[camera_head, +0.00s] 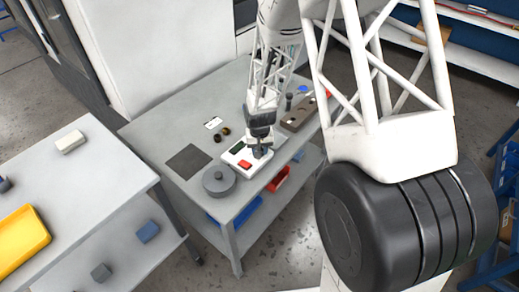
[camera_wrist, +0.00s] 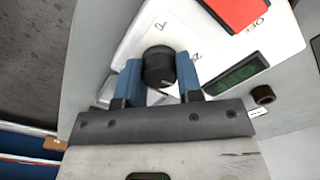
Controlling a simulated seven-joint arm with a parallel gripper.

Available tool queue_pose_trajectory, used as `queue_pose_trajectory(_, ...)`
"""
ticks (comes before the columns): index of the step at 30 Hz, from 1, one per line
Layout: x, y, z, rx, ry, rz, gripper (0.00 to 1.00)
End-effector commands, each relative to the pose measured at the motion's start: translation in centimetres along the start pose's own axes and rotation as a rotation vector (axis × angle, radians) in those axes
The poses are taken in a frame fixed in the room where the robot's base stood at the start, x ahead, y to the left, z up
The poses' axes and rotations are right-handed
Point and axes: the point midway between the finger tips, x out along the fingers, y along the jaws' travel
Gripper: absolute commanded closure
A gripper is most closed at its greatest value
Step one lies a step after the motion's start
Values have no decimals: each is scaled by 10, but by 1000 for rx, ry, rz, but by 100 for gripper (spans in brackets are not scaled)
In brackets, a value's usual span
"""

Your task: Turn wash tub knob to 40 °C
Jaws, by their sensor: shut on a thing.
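The wash tub knob (camera_wrist: 159,66) is a round black knob on a white control panel (camera_wrist: 125,50). In the wrist view my gripper (camera_wrist: 158,72) has its two blue fingers on either side of the knob, shut on it. Printed marks show around the knob; one to its right reads like 20, but the others are too small or turned to read. I cannot tell the knob's pointer direction. In the head view my gripper (camera_head: 262,150) is over the right part of the panel (camera_head: 232,160) and hides the knob.
The panel has a red switch (camera_wrist: 235,8) marked OFF and a green display (camera_wrist: 236,75). On the same table (camera_head: 170,135) are a grey round lidded thing (camera_head: 218,182) and a brown block (camera_head: 298,115). A yellow tray (camera_head: 22,235) is on the left table.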

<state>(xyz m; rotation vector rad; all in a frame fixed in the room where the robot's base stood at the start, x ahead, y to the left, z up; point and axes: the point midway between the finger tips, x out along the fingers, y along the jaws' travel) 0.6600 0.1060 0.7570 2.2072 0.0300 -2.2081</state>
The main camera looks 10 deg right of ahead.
Motion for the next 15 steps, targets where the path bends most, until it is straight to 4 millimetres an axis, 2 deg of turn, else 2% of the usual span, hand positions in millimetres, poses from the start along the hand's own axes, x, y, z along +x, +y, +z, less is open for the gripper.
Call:
queue_pose_trajectory(6,-1,0,0,100,1,0,90)
queue_pose_trajectory(15,-1,0,0,138,1,0,90)
